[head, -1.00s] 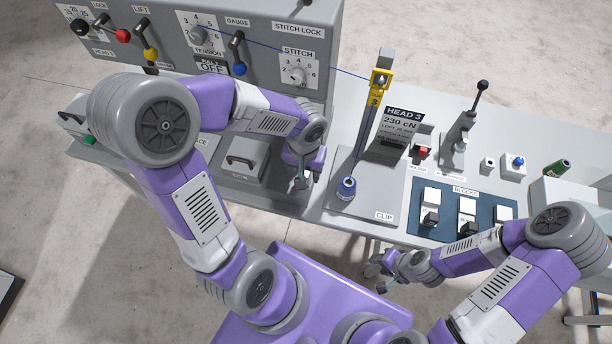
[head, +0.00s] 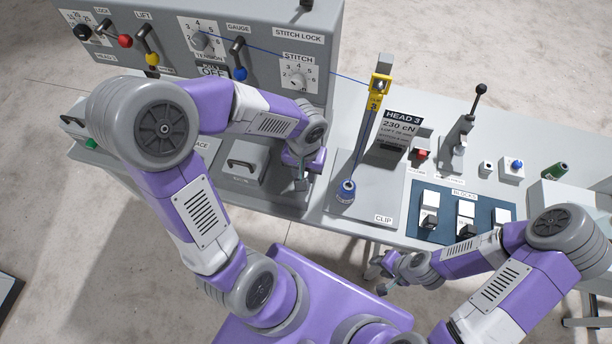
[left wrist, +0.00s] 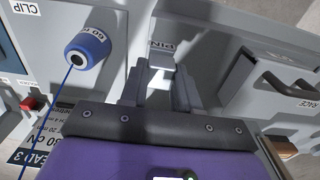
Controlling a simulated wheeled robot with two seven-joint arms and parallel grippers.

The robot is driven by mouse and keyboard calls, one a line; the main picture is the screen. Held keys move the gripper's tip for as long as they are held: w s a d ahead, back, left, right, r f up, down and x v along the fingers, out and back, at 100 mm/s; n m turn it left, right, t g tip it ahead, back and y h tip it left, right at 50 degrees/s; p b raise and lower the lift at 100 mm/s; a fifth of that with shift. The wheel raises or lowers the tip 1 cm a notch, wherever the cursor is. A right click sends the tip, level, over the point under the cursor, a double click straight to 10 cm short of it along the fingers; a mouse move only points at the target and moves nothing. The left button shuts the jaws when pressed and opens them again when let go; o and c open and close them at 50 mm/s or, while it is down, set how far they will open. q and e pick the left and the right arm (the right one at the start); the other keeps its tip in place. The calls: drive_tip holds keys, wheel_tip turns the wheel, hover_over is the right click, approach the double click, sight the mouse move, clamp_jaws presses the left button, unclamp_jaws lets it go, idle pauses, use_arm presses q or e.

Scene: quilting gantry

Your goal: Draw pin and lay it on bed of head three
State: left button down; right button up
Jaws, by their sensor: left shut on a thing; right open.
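My left gripper (head: 301,184) is low over the front of the machine, left of the blue spool. In the left wrist view its jaws (left wrist: 159,82) are shut on the pin (left wrist: 160,61), a pale grey block beside a "PIN" label. Whether the pin is clear of its seat cannot be told. In the head view the gripper hides the pin. A grey plate marked "CLIP" (head: 367,209) lies to the right, below the "HEAD 3" card (head: 402,121). No surface is labelled as the bed. My right gripper (head: 384,284) is open and empty in front of the table edge.
A blue spool (head: 346,190) stands on the plate, its thread running up a yellow-topped post (head: 379,84). A grey handled cover (head: 243,163) is left of my left gripper. A blue blocks tray (head: 447,230) and a lever (head: 477,97) are to the right.

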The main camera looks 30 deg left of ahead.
sight(305, 174)
use_arm(q)
drive_tip(key=shift+r+p, duration=1.2)
drive_tip(key=shift+r, duration=0.5)
drive_tip(key=shift+f, duration=0.15)
